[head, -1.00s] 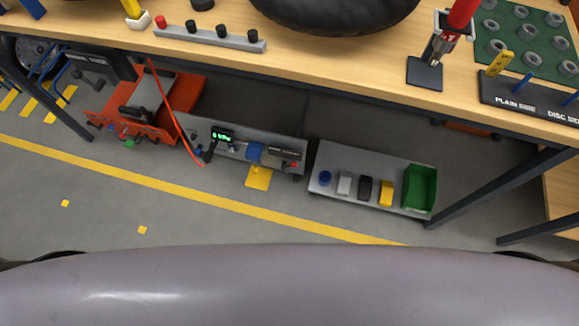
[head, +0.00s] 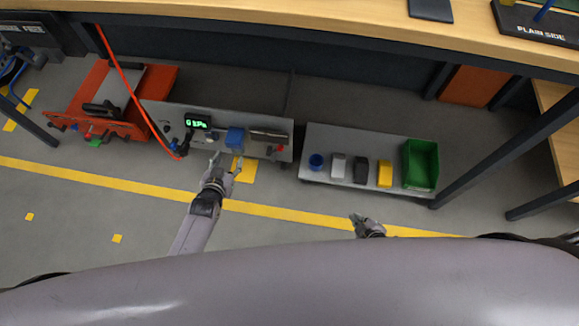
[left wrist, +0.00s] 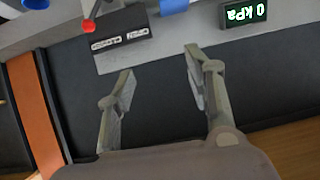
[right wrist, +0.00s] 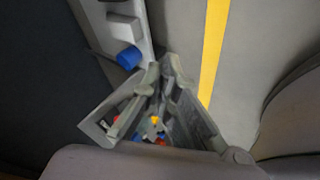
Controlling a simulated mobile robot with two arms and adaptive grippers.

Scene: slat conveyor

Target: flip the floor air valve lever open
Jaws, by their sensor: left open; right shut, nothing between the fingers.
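A grey floor panel (head: 215,142) under the bench carries a lit display (head: 198,121) reading 0 kPa, a blue block (head: 235,137) and a dark labelled box with a red-tipped lever (head: 277,149) at its right end. In the left wrist view the red tip (left wrist: 88,26) sits beside the dark labelled box (left wrist: 123,38), near the upper edge. My left gripper (head: 228,160) is open and empty, in front of the panel, left of the lever and apart from it. My right gripper (head: 363,220) is shut and empty, in front of the right-hand tray.
A grey tray (head: 320,142) holds a blue cup, several small blocks and a green bin (head: 420,164). An orange machine (head: 100,105) with a red hose (head: 130,85) stands left. The bench edge (head: 330,32) overhangs. Floor with a yellow line (head: 130,183) is clear in front.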

